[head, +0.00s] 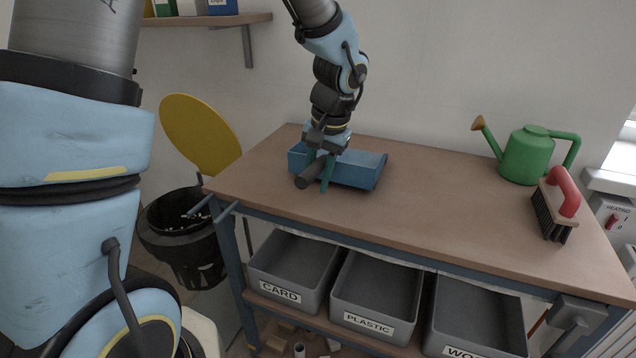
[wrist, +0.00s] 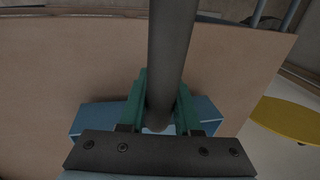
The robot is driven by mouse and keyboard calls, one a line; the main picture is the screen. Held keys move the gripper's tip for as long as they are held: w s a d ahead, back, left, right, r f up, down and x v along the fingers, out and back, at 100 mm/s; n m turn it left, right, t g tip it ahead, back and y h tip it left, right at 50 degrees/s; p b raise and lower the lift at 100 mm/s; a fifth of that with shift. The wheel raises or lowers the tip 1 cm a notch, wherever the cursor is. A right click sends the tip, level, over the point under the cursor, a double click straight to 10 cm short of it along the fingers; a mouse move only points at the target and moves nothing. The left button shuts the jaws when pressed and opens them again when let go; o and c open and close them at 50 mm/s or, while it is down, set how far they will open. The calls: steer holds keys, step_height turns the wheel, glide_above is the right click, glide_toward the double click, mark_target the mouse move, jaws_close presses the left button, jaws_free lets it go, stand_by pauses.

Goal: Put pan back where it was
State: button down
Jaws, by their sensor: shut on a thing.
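The pan (head: 362,170) is a blue dustpan with a dark round handle (head: 308,174). It is at the left part of the workbench top (head: 430,205), its handle pointing toward the front. My gripper (head: 325,174) comes down from above, with its green fingers shut on the handle. In the wrist view the handle (wrist: 172,60) runs between the green fingers of my gripper (wrist: 161,105), and the blue pan (wrist: 92,118) shows behind them, partly hidden. I cannot tell whether the pan touches the bench or hangs just above it.
A brush with a red handle (head: 568,192) and a green watering can (head: 528,155) stand at the bench's right. Grey bins (head: 375,298) sit on the shelf below. A black bin (head: 185,240) with a raised yellow lid (head: 200,132) stands left. The bench middle is clear.

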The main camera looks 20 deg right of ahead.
steer(key=shift+f, duration=0.9)
steer(key=c, duration=0.6)
jaws_free()
step_height(320, 180, up, 12)
steer(key=s+d, duration=0.1)
steer(key=s, duration=0.1)
steer(key=a+f+n, duration=0.3)
steer(key=a+f, duration=0.1)
steer(key=a, duration=1)
steer(key=a+f+n+h, duration=0.1)
steer(key=a+f+n, duration=0.3)
steer(key=a, duration=1)
steer(key=shift+w+f+n+h+b, duration=0.3)
steer(key=shift+f+b, duration=0.1)
steer(key=shift+f, duration=0.4)
